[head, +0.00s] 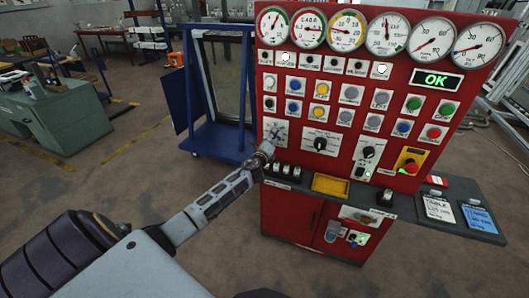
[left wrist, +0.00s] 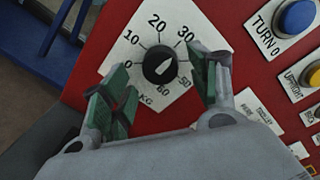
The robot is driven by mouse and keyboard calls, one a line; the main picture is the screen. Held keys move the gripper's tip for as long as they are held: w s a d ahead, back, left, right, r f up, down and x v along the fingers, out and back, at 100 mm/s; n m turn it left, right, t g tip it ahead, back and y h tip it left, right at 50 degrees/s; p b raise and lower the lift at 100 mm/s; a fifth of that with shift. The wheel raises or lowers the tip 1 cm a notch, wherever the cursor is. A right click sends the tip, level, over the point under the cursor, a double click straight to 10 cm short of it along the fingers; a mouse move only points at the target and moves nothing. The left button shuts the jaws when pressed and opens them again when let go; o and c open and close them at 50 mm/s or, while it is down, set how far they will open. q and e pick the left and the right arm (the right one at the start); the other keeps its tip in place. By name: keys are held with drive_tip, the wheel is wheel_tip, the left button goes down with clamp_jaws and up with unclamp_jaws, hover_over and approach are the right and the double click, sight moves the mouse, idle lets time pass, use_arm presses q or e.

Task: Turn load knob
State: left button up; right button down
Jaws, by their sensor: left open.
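The load knob (left wrist: 160,67) is a round black knob with a white pointer line, on a white dial plate marked in KG. Its pointer slants up and to the right in the left wrist view, roughly toward the 30 side. In the head view the dial plate (head: 277,130) is at the panel's left edge, partly hidden by my gripper. My left gripper (head: 266,150) is close in front of it. In the left wrist view its open green-padded fingers (left wrist: 161,88) are on either side of the knob, with gaps visible. My right gripper is not in view.
The red panel (head: 300,172) carries gauges, coloured buttons, other knobs and a red emergency button (head: 411,167). A dark shelf (head: 400,207) with clipboards juts out below. A blue frame cart (head: 215,140) stands to the left.

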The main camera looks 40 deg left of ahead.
use_arm(q)
drive_tip(key=v, duration=1)
idle(0.5)
drive_tip(key=shift+s, duration=0.15)
idle(0.5)
